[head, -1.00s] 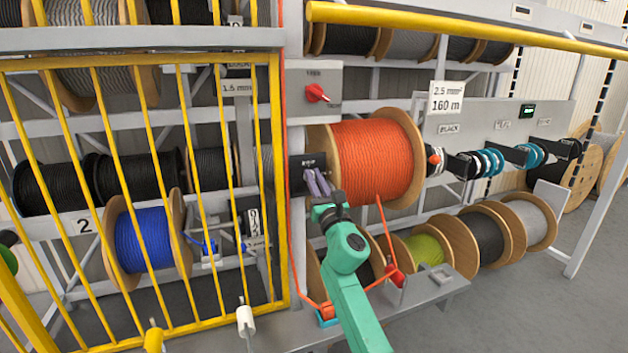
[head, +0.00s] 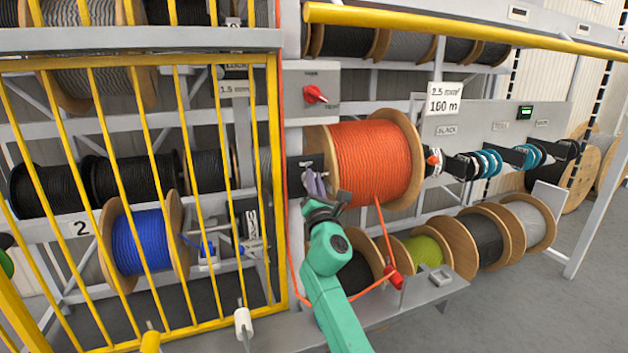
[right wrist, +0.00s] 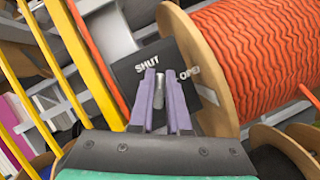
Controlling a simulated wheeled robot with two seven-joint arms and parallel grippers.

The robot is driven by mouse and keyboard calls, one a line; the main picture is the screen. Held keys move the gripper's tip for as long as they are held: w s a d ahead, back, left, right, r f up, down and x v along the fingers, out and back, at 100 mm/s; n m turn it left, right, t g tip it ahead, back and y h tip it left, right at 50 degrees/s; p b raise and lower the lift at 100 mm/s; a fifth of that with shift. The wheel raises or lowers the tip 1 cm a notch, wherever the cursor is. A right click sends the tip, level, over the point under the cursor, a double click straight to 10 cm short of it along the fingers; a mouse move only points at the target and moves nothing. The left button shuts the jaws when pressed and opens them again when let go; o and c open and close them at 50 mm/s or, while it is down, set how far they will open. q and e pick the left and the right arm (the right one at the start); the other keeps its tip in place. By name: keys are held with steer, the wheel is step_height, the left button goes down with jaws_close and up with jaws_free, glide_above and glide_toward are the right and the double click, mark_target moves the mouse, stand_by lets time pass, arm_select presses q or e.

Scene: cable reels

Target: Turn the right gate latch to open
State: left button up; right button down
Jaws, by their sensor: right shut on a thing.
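The right gate latch is a small grey lever (right wrist: 158,92) on a black plate (right wrist: 128,76) marked SHUT and OPEN. In the head view the plate (head: 296,181) sits on the post between the yellow gate (head: 273,150) and the orange reel (head: 372,165). My right gripper (right wrist: 160,82) has its two purple fingers either side of the lever, shut on it. In the right wrist view the lever lies between the two words. The gripper also shows in the head view (head: 315,182), where its fingers hide part of the plate. My left gripper is out of view.
A red rotary switch (head: 315,95) is above the latch. An orange cable hangs from the reel to a red clip (head: 393,277) at the right of my arm. The yellow gate bars stand close on the left. Lower reels (head: 428,251) sit at the right.

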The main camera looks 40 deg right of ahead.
steer(key=shift+f+m+g+p, duration=0.25)
steer(key=shift+m+g+p, duration=0.65)
steer(key=shift+m, duration=1.35)
steer(key=shift+f+m+g+p, duration=0.2)
steer(key=shift+m+g+p, duration=0.7)
steer(key=shift+m, duration=1.4)
steer(key=shift+f+m+g+p, duration=0.25)
steer(key=shift+m+g+p, duration=0.65)
steer(key=shift+m, duration=1.35)
steer(key=c, duration=0.9)
jaws_free()
steer(key=shift+r, duration=0.1)
steer(key=b+v, duration=0.1)
steer(key=v, duration=0.3)
steer(key=b+v, duration=0.1)
steer(key=v, duration=0.4)
steer(key=b+v, duration=0.2)
steer(key=v, duration=0.3)
steer(key=shift+w+a, duration=0.2)
steer(key=shift+a, duration=0.3)
